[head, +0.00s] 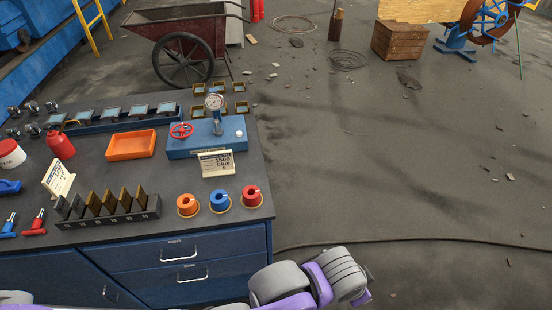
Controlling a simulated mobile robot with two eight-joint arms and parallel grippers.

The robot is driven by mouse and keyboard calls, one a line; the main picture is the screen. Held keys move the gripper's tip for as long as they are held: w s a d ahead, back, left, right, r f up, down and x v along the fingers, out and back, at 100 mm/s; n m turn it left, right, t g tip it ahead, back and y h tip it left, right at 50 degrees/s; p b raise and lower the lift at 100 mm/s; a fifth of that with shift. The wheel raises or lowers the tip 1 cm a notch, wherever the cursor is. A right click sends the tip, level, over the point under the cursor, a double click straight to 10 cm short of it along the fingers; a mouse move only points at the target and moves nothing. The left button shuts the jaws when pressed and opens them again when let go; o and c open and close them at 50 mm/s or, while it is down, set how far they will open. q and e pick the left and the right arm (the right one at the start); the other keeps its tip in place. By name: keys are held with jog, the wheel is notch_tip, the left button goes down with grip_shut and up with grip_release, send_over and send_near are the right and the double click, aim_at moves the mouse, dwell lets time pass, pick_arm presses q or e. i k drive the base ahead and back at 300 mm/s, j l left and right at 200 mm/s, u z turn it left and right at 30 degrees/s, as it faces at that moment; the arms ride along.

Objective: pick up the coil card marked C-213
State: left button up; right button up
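A dark slotted rack (108,218) stands near the front of the workbench top and holds several upright, slightly tilted cards. Those at its left end look dark grey; the others, such as a brown-gold card (124,199), are brown to gold. Small pale marks show along the rack's front, but they are too small to read. I cannot tell which card is C-213. A grey and purple part of my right arm shows at the bottom centre, beyond the bench's right front corner. Part of my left arm shows at the bottom left corner. Neither gripper's fingers are visible.
An orange tray (131,145) and a blue gauge unit (207,138) are farther back. Floor right of the bench is mostly clear.

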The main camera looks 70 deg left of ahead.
aim_at(216, 164)
jog(key=i+u, duration=0.3)
jog(key=i+l+u, duration=0.25)
jog(key=i, duration=0.25)
jog(key=i+l+u, duration=0.15)
jog(key=i+u, duration=0.35)
jog(key=u, duration=0.2)
jog(key=i+u, duration=0.2)
jog(key=u, duration=0.2)
jog(key=i+u, duration=0.15)
jog(key=u, duration=0.25)
jog(key=i+l+u, duration=0.2)
jog(key=u, duration=0.25)
jog(key=i+u, duration=0.25)
jog(key=u, duration=0.2)
jog(key=i+l+u, duration=0.15)
jog(key=u, duration=0.3)
jog(key=i+l+u, duration=0.2)
jog(key=u, duration=0.2)
jog(key=i+j+u, duration=0.15)
jog(key=i+j, duration=0.25)
jog(key=i, duration=0.1)
